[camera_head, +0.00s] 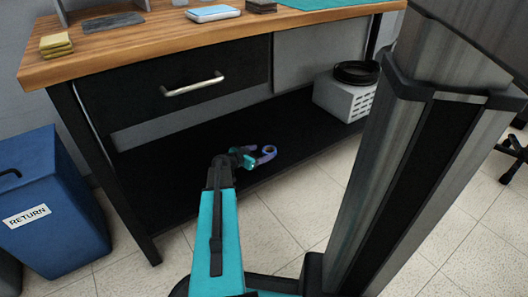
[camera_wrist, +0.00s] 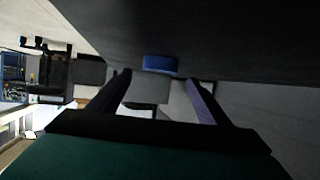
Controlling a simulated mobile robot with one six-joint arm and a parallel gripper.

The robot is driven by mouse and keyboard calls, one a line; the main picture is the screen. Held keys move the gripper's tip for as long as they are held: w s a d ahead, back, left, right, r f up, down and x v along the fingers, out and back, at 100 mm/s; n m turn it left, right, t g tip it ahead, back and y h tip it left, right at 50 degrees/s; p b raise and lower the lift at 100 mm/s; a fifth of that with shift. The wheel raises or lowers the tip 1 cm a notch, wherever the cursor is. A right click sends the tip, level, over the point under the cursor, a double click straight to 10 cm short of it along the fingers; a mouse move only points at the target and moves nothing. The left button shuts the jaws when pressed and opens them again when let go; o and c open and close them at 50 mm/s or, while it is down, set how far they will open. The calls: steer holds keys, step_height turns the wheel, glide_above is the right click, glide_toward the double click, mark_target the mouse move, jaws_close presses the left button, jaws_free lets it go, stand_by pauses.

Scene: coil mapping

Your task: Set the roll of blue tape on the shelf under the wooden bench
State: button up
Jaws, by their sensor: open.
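The wooden bench (camera_head: 190,50) stands ahead with a black shelf (camera_head: 190,180) low beneath it. My gripper (camera_head: 263,155) is over the front part of that shelf, with purplish fingers. In the wrist view my gripper (camera_wrist: 158,82) is open, its fingers apart. The roll of blue tape (camera_wrist: 160,65) shows just beyond and between the fingertips, against the dark shelf surface (camera_wrist: 210,40). It looks clear of both fingers. In the head view I cannot tell the tape apart from the fingers.
A grey vented box (camera_head: 343,98) with a black round thing (camera_head: 357,72) on top sits at the shelf's right end. A blue RETURN bin (camera_head: 50,205) stands left of the bench. A drawer (camera_head: 180,85) hangs above the shelf. The shelf's left part is bare.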

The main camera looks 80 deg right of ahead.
steer(key=p+v, duration=0.1)
steer(key=v, duration=0.6)
steer(key=shift+w+a+r+p, duration=0.1)
steer(key=shift+a+r+p, duration=0.1)
steer(key=shift+p, duration=0.15)
stand_by(0.5)
